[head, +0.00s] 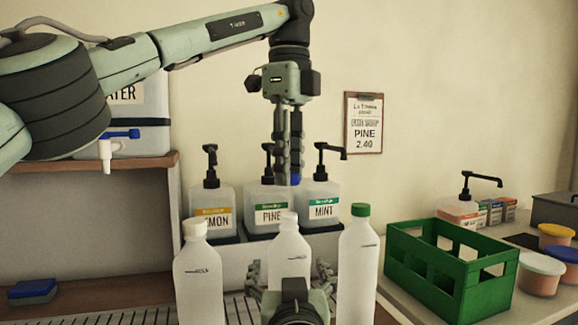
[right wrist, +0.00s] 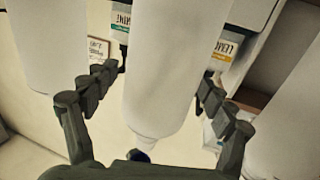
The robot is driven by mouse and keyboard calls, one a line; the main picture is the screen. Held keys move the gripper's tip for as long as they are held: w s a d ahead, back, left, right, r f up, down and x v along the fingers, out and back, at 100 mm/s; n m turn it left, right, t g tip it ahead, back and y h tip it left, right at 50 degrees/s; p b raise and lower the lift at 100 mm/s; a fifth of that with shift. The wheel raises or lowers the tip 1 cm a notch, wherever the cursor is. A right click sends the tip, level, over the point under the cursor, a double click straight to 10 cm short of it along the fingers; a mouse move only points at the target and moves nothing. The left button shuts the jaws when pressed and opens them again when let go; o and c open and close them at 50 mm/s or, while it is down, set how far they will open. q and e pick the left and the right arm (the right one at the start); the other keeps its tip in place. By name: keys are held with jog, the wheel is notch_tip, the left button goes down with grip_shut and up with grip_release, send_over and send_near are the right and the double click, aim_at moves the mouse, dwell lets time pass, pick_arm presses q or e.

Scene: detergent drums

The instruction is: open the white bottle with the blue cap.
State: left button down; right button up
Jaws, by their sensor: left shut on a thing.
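My left gripper (head: 290,176) points down from above and is shut on the blue cap (head: 295,180), partly hidden by its fingers. The white bottle (head: 289,240) stands upright below, its pale neck bare, with a gap between neck and cap.
A white-capped bottle (head: 198,270) stands close on the left, a green-capped bottle (head: 357,265) on the right. Pump jugs (head: 268,205) stand behind. A green crate (head: 450,275) and tubs (head: 540,275) occupy the right counter. A blue sponge (head: 32,290) lies far left.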

jog(key=s, duration=1.2)
jog(key=shift+d, duration=0.35)
